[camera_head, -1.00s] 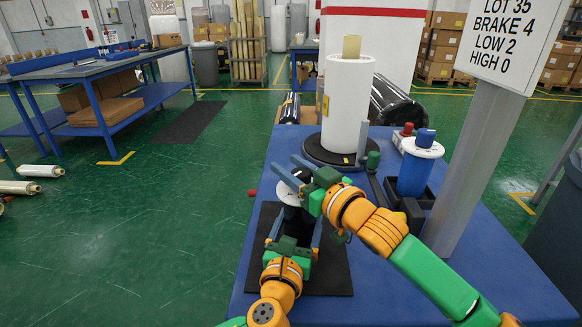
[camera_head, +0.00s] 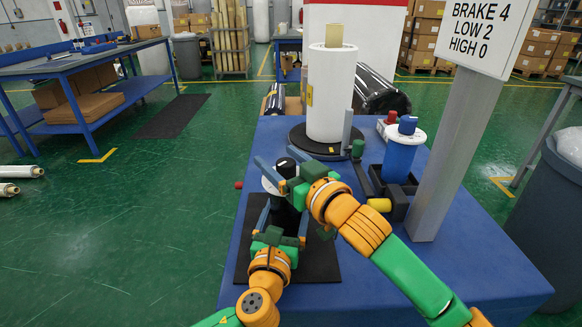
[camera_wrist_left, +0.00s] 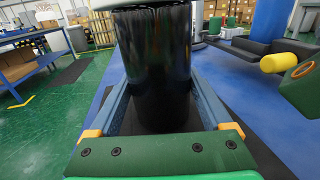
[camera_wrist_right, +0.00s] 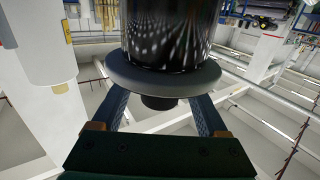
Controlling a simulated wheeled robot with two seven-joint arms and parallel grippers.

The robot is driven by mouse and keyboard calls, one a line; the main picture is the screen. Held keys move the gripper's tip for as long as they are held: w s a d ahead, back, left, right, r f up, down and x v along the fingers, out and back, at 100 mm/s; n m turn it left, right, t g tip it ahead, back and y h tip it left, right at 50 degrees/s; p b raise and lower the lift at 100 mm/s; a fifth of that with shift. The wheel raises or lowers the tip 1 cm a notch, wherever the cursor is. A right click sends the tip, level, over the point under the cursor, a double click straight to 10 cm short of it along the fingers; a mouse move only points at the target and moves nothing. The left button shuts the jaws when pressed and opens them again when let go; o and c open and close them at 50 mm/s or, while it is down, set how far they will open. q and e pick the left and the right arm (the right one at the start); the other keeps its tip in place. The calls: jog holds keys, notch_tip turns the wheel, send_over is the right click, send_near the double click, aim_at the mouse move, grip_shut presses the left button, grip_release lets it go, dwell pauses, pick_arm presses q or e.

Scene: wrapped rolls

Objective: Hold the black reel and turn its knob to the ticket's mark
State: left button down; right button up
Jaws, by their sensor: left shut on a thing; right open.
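The black reel (camera_head: 283,212) stands upright on a dark mat, with a pale disc and a black knob (camera_head: 285,167) on top. My left gripper (camera_head: 284,217) is shut on the reel's body; the left wrist view shows the dark body (camera_wrist_left: 155,70) between its fingers. My right gripper (camera_head: 276,161) is open at the knob's height, fingers on either side. The right wrist view, upside down, shows the knob (camera_wrist_right: 158,103) between the fingers with gaps. The knob's marks are unreadable. The ticket (camera_head: 482,28) reads BRAKE 4, LOW 2, HIGH 0; its top is cut off.
A tall white roll (camera_head: 331,95) stands on a black disc behind the reel. A blue reel (camera_head: 399,160) stands in a dark holder to the right, near a yellow-ended part (camera_head: 379,205). The sign's grey post (camera_head: 450,150) rises at right. The blue table's (camera_head: 470,270) front right is clear.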

jog(key=v, duration=1.1)
jog(key=shift+f, duration=0.1)
pick_arm(q)
grip_release()
